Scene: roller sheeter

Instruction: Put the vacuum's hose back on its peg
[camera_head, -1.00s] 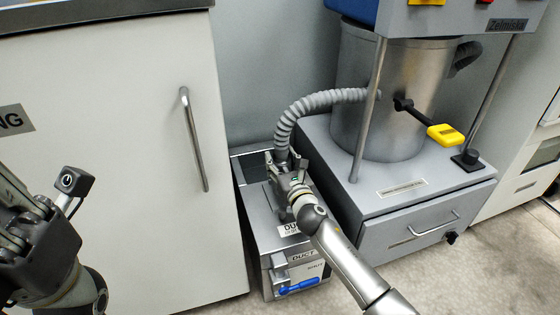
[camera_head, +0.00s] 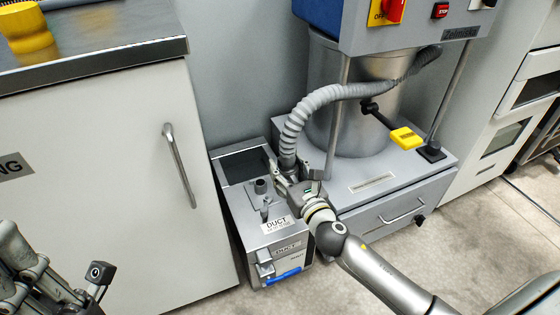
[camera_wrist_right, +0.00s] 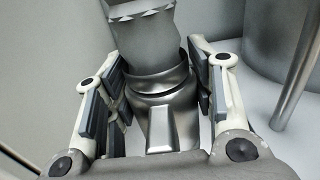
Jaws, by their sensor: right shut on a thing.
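The grey corrugated hose (camera_head: 325,97) arches from the upper right of the metal drum down to my right gripper (camera_head: 290,178). That gripper is shut on the smooth cuff at the hose's end; the right wrist view shows the cuff (camera_wrist_right: 158,82) between both fingers. The hose end is beside the right edge of the grey duct box (camera_head: 238,208), apart from the short round stub (camera_head: 260,186) on its top. Which part is the peg I cannot tell. My left gripper (camera_head: 40,285) is at the lower left, cut off by the picture edge, away from the hose.
The grey machine base (camera_head: 440,180) with a drawer stands right of the duct box. A post (camera_head: 336,120) and a yellow-handled lever (camera_head: 405,138) are near the hose. A white cabinet (camera_head: 100,180) closes off the left.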

